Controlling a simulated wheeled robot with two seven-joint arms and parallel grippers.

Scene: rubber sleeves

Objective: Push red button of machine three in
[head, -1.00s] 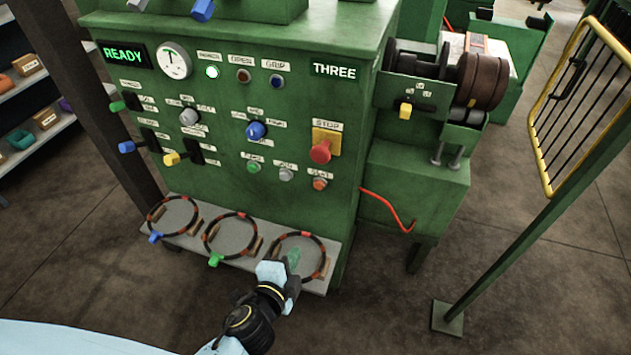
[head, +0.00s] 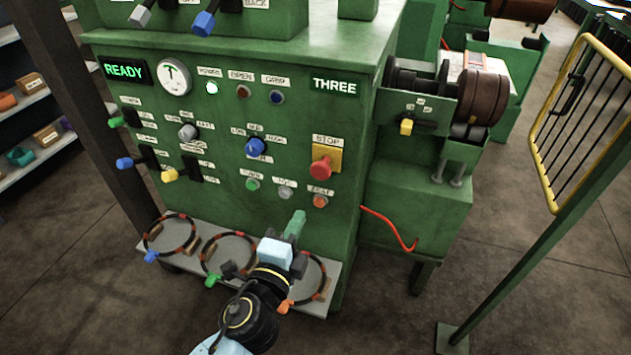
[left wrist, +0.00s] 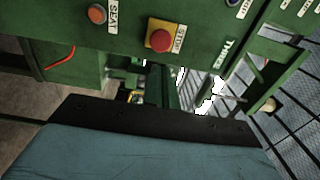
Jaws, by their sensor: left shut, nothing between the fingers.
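The green machine marked THREE (head: 334,87) fills the middle of the head view. Its red mushroom button (head: 321,168) sits on a yellow plate under a STOP label, at the right of the front panel. The red button also shows in the left wrist view (left wrist: 160,40), above the gripper's dark edge. My left gripper (head: 297,224) is shut and empty. It points up at the panel, below and left of the red button and apart from it. A smaller orange-red button (head: 320,201) sits below the red one. My right gripper is not in view.
A low grey shelf (head: 318,308) with several ring-shaped handles runs along the machine's foot, behind my arm. Levers and knobs (head: 255,146) stick out left of the button. A yellow-framed gate (head: 541,165) stands at the right. The floor between is clear.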

